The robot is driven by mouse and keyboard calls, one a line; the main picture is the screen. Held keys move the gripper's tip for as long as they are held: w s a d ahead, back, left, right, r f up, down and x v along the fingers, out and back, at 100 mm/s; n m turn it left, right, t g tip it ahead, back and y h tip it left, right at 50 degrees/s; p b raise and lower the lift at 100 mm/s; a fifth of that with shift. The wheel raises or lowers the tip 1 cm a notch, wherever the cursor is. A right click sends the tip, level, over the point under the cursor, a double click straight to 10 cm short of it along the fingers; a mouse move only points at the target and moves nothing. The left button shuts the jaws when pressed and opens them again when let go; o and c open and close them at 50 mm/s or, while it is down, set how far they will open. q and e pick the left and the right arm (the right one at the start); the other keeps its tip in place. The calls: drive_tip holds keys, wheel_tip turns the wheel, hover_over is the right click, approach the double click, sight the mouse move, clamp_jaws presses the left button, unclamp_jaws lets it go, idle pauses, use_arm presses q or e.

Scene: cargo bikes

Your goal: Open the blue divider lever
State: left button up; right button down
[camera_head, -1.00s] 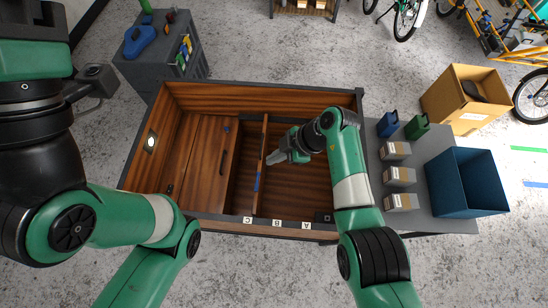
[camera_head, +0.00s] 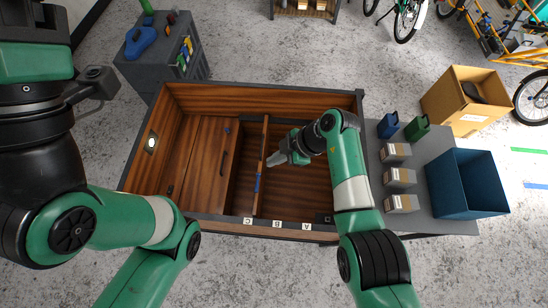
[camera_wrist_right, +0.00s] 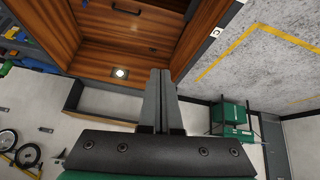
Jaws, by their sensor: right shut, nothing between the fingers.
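My right gripper (camera_head: 270,162) reaches into the box from the right.
Labels C, B and A (camera_head: 277,224) mark the front edge. A wooden panel with a dark handle (camera_head: 222,162) covers the left part. A grey table (camera_head: 408,158) on the right holds several packages, two small canisters and a blue bin (camera_head: 467,183).

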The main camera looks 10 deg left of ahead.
drive_tip(key=p+v, duration=0.1)
drive_tip(key=v, duration=1)
drive_tip(key=shift+d+r, duration=0.2)
drive_tip(key=shift+r, duration=0.1)
